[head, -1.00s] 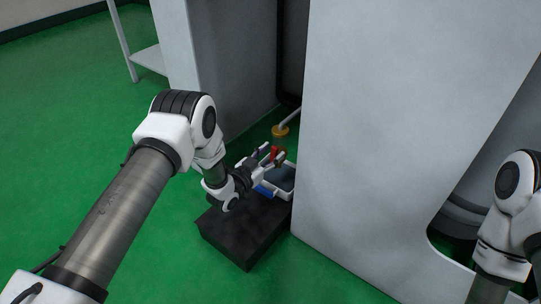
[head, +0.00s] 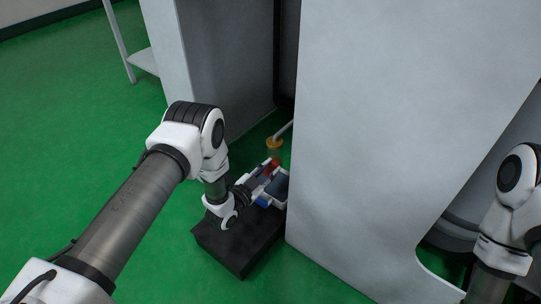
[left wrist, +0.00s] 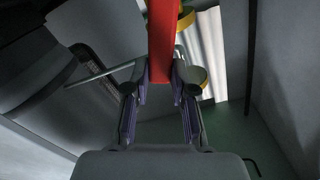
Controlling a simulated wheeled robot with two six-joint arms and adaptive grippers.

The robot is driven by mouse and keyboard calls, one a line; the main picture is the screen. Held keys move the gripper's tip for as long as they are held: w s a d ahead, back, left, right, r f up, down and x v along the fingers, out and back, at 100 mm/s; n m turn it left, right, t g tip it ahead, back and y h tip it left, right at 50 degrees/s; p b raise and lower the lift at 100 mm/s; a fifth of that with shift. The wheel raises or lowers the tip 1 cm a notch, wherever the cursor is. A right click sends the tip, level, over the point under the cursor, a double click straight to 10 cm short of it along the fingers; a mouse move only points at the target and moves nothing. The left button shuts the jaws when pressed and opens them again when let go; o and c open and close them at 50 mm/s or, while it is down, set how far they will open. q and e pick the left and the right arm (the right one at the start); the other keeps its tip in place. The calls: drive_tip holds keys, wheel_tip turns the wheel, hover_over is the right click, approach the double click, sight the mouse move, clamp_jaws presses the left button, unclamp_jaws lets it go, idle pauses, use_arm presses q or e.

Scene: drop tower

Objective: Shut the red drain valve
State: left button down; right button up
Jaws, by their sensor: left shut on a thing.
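The red drain valve handle (head: 275,161) shows in the head view just beyond my left fingertips, beside a brass-coloured pipe fitting (head: 274,143). In the left wrist view the handle is a long red bar (left wrist: 161,45) running down from the top edge between the fingers. My left gripper (head: 268,170) reaches into the gap beside the pale panel. In the left wrist view its fingers (left wrist: 161,82) are shut on the red handle, one on each side. The valve body is mostly hidden. My right gripper is outside the views; only part of that arm shows.
A large pale panel (head: 375,130) stands close on the right. Another grey wall (head: 225,70) bounds the gap on the left. Open floor lies left.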

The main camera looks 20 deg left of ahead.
use_arm(q)
drive_tip(key=d+f+m+p, duration=0.1)
drive_tip(key=m, duration=0.2)
drive_tip(key=d+f+m+p, duration=0.1)
drive_tip(key=m, duration=0.2)
drive_tip(key=s+d+f+m+p, duration=0.1)
drive_tip(key=m+p, duration=0.1)
drive_tip(key=m, duration=0.1)
drive_tip(key=shift+s+d+f+m, duration=0.1)
drive_tip(key=shift+f+m, duration=0.3)
drive_tip(key=shift+d+f+m, duration=0.1)
drive_tip(key=shift+f+m, duration=0.35)
drive_tip(key=shift+m, duration=0.4)
drive_tip(key=shift+f+m, duration=0.45)
drive_tip(key=shift+m, duration=0.4)
drive_tip(key=c, duration=1)
unclamp_jaws()
drive_tip(key=shift+o, duration=0.2)
